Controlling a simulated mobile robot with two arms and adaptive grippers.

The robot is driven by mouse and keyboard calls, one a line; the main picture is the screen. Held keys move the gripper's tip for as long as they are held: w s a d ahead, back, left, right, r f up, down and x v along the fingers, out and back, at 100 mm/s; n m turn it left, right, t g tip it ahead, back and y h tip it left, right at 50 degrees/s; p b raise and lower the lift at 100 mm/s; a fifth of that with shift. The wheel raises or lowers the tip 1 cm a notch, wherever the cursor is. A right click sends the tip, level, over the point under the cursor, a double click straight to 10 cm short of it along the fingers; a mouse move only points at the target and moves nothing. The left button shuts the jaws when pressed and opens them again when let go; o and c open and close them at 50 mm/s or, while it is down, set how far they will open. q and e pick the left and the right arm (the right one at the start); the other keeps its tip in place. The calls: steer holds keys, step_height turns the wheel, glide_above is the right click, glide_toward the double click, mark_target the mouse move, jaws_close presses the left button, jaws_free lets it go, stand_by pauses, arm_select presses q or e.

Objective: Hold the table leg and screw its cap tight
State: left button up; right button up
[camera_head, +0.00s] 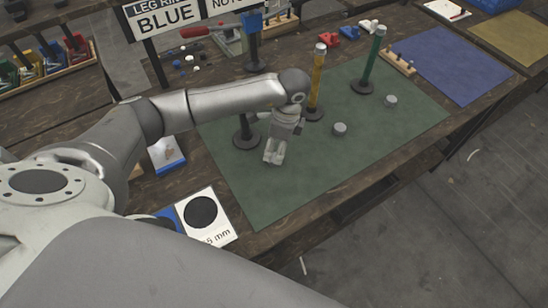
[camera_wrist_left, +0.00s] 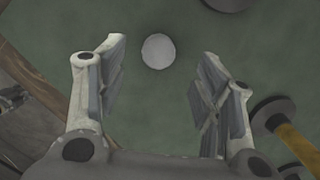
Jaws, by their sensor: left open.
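My left gripper (camera_head: 274,157) hangs over the green mat, pointing down. In the left wrist view the gripper (camera_wrist_left: 158,88) is open, with nothing between its fingers. A round grey cap-like piece (camera_wrist_left: 158,51) shows on the mat just ahead of the gap, apart from both fingers. The yellow leg (camera_head: 318,78) stands upright in a dark round base to the right of my gripper; it also shows in the wrist view (camera_wrist_left: 298,145). The green leg (camera_head: 372,58) stands upright farther right. Two grey caps (camera_head: 340,129) (camera_head: 390,101) sit on the mat. My right gripper is out of view.
The green mat (camera_head: 290,195) has clear room at its front. Another dark base (camera_head: 243,138) stands partly behind my left arm. A sign (camera_head: 166,14) reads BLUE. A white card with a black disc (camera_head: 207,214) lies at the near left. A blue mat (camera_head: 452,62) lies right.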

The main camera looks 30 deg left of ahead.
mark_target(274, 157)
arm_select(q)
steer(key=shift+s+f+p, duration=0.1)
steer(key=shift+f+p, duration=0.25)
steer(key=shift+f, duration=0.05)
steer(key=f, duration=0.2)
steer(key=f+p, duration=0.1)
steer(key=f, duration=0.1)
steer(key=shift+a, duration=0.25)
steer(key=shift+f, duration=0.1)
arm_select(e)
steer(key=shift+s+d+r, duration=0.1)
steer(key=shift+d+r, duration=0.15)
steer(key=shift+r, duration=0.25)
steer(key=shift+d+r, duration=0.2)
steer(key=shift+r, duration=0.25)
arm_select(q)
steer(key=c, duration=0.8)
